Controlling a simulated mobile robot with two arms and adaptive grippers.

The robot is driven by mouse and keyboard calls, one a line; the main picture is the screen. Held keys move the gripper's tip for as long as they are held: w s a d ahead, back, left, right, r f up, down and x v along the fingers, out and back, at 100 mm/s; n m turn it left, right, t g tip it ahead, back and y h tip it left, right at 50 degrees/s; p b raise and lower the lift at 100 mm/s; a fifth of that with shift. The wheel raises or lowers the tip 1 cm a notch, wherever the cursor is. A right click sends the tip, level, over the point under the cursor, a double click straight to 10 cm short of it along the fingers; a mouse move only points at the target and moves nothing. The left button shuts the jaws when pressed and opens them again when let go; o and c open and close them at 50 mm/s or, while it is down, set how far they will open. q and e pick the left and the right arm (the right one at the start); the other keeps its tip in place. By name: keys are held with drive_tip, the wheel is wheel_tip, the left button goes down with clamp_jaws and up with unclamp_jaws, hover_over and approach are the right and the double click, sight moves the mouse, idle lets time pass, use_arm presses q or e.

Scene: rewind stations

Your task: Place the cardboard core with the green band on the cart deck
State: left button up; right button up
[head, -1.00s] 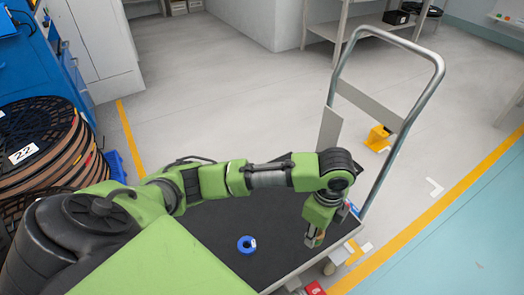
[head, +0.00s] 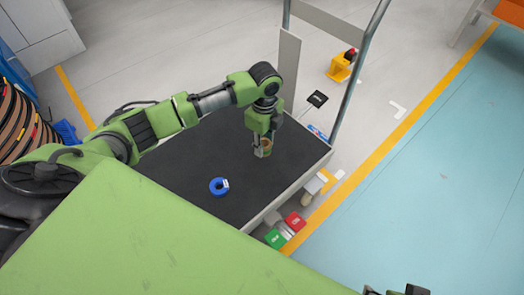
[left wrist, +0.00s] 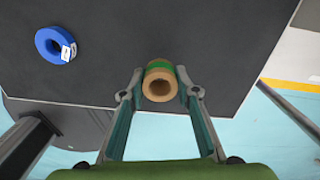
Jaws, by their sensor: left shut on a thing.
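The cardboard core with the green band (head: 266,147) is between the fingers of my left gripper (head: 262,150). The gripper is shut on it, pointing down over the right part of the black cart deck (head: 190,160). In the left wrist view the core (left wrist: 160,82) shows its open brown end and green band between the two fingertips. I cannot tell whether its underside touches the deck. My right gripper (head: 398,291) shows only as dark tips at the bottom edge, its opening unclear.
A blue ring with a white label (head: 219,187) lies on the deck, left of and nearer than the core. The cart's metal handle (head: 352,85) rises behind. Red (head: 295,222) and green (head: 275,238) blocks sit beside the deck's near edge. Much of the deck is bare.

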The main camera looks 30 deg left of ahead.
use_arm(q)
drive_tip(key=shift+w+a+f, duration=0.15)
drive_tip(key=shift+f, duration=0.15)
drive_tip(key=f, duration=0.1)
drive_tip(key=f+b, duration=0.1)
drive_tip(key=f, duration=0.1)
drive_tip(key=shift+w+a+f, duration=0.1)
drive_tip(key=shift+a, duration=0.2)
drive_tip(key=shift+f, duration=0.25)
use_arm(e)
drive_tip(key=w, duration=0.1)
drive_tip(key=w+a+t, duration=0.1)
drive_tip(key=w, duration=0.1)
drive_tip(key=shift+w+f, duration=0.15)
use_arm(q)
drive_tip(key=o, duration=0.9)
drive_tip(key=shift+f, duration=0.1)
drive_tip(key=shift+c, duration=0.2)
use_arm(e)
drive_tip(key=shift+d, duration=0.1)
